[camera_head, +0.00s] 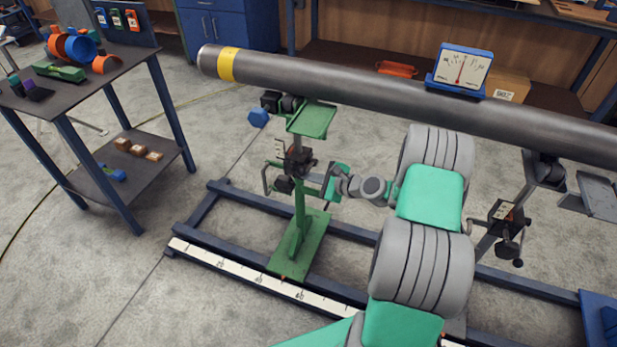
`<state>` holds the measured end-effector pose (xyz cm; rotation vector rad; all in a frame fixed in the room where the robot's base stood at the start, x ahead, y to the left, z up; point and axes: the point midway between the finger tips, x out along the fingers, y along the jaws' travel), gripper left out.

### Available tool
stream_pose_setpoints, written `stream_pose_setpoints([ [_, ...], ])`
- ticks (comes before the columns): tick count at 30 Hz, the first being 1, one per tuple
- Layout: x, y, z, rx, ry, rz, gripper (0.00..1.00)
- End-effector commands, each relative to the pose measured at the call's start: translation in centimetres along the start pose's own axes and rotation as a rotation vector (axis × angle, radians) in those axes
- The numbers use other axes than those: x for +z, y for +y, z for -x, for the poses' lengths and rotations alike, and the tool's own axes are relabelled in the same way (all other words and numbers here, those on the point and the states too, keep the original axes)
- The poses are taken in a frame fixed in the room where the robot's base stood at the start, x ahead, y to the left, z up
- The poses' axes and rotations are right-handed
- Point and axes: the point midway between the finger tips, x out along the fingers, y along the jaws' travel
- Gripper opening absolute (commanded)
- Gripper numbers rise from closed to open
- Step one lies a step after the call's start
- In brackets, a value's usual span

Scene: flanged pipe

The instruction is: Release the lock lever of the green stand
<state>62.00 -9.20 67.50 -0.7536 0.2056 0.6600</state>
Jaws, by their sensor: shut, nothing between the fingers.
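The green stand (299,215) stands upright on a green foot on the blue rail frame, under the left part of the long grey pipe (350,92). A black clamp block (298,160) sits on its post, with a dark handle-like part (285,184) low on its left. I cannot tell for sure which part is the lock lever. My gripper (328,182) is just right of the post, at about the height of the clamp block. It is shut and empty. Its fingertips are small here, and I cannot tell whether they touch the stand.
A grey stand (507,215) with a similar black clamp is under the pipe on the right. A dial gauge (463,70) sits on the pipe. A white scale (260,280) runs along the front rail. A tool table (95,75) stands at left, with clear floor between.

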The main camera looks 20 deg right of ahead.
Motion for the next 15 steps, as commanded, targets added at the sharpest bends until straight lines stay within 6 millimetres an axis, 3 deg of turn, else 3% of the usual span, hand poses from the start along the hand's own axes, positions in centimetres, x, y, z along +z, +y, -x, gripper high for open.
stream_pose_setpoints([
  [15, 0.49, -1.03, 0.15, -0.014, -0.007, 0.011, 0.0],
])
